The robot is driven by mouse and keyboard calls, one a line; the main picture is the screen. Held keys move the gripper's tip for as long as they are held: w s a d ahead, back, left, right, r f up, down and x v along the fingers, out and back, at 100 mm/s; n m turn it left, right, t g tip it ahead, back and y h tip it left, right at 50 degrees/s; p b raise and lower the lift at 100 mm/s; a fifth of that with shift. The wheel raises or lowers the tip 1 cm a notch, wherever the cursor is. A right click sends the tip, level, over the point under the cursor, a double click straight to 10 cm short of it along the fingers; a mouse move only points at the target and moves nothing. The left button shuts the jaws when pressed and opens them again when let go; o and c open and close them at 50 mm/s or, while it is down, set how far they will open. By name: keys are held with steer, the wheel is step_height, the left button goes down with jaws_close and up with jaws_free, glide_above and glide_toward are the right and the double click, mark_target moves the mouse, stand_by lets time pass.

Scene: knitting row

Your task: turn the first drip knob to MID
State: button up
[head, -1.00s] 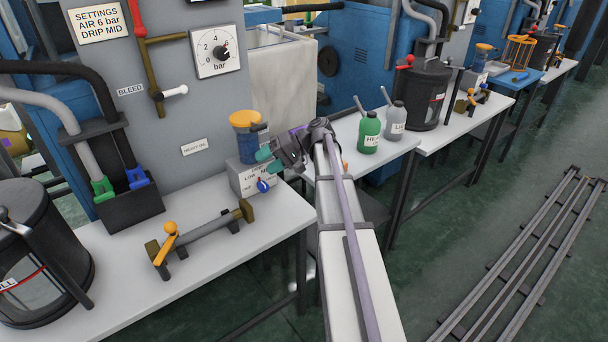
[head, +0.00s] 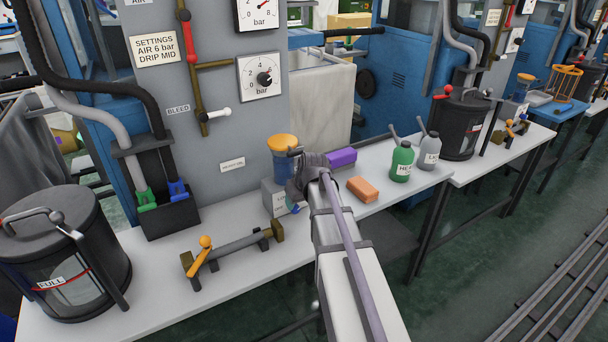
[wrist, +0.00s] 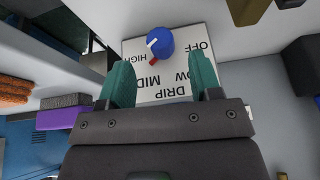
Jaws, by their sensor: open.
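The blue drip knob (wrist: 162,40) sits on a white label plate (wrist: 182,66) in the wrist view, with lettering upside down: OFF and LOW on the right, MID below, HIGH on the left. A white mark shows on the knob's left side and a small red piece at its lower left, between HIGH and MID. I cannot tell surely which is the pointer. My gripper (wrist: 162,68) is open, its teal fingers on either side below the knob, apart from it.
The unit carries a blue bowl with an orange cap (head: 283,143). An orange block (head: 362,189), purple block (head: 341,157) and green bottle (head: 402,162) stand to the right. A bar with an orange lever (head: 203,250) lies in front on the left. A SETTINGS sign (head: 157,49) reads DRIP MID.

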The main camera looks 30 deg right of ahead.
mark_target(297, 207)
steer(key=p+v, duration=0.3)
steer(key=v, duration=0.2)
steer(key=shift+s+r, duration=0.1)
steer(key=shift+r, duration=0.3)
steer(key=shift+y, duration=0.7)
steer(key=b+x, duration=0.3)
steer(key=d+b+x, duration=0.1)
steer(key=b+x, duration=0.2)
steer(key=x, duration=0.1)
steer(key=b+x, duration=0.4)
steer(key=shift+d+f, duration=0.1)
steer(key=shift+d, duration=0.15)
